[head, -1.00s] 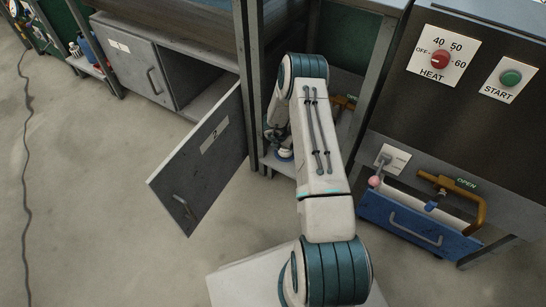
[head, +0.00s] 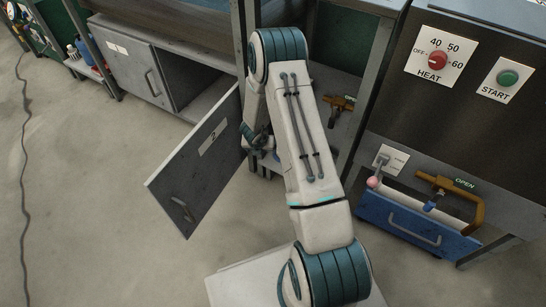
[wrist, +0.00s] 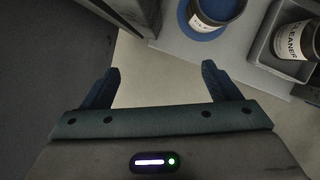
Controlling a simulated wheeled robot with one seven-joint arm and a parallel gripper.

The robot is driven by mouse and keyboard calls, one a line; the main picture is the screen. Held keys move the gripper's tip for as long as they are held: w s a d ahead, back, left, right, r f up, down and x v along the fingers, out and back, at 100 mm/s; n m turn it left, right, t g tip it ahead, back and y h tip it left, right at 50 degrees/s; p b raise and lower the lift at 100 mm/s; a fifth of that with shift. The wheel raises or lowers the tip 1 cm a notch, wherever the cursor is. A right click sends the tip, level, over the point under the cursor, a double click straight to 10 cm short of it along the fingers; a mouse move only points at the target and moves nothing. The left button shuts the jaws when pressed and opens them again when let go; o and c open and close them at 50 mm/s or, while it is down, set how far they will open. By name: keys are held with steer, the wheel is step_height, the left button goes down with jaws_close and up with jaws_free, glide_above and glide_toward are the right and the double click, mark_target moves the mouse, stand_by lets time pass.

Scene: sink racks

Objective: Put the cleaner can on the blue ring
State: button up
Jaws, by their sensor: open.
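In the wrist view, a can with a dark-lettered label (wrist: 215,12) stands on the blue ring (wrist: 196,31) at the top, cut off by the frame edge. A second can, its label reading "CLEANER" (wrist: 292,42), sits in a grey square holder at the upper right. My gripper (wrist: 158,70) is open, with nothing between its fingers, and apart from both cans. In the head view, my gripper (head: 260,140) is beside the open cabinet door, partly hidden by my arm.
The open grey door marked 2 (head: 205,155) stands left of my gripper. A grey frame post (head: 241,50) rises behind my arm. A blue drawer (head: 415,228) and an orange-brown handle (head: 478,207) are at the right. The floor at left is clear except for a cable.

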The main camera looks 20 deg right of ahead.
steer(key=s+a+r+n+y, duration=0.25)
steer(key=a+r+n, duration=0.25)
steer(key=r+n, duration=0.6)
steer(key=s+a+r+n+y, duration=0.2)
steer(key=s+a+r+n, duration=0.2)
steer(key=r+n, duration=0.7)
steer(key=s+d+r+n+g+h, duration=0.1)
steer(key=s+r+n, duration=0.5)
steer(key=s+n, duration=0.3)
steer(key=s+d+r+n+g+h, duration=0.1)
steer(key=s+r+n, duration=0.6)
steer(key=s+n, duration=0.3)
steer(key=s, duration=0.4)
steer(key=shift+s+d+n+g, duration=0.25)
steer(key=shift+d+n+g, duration=0.05)
steer(key=shift+d+g, duration=0.1)
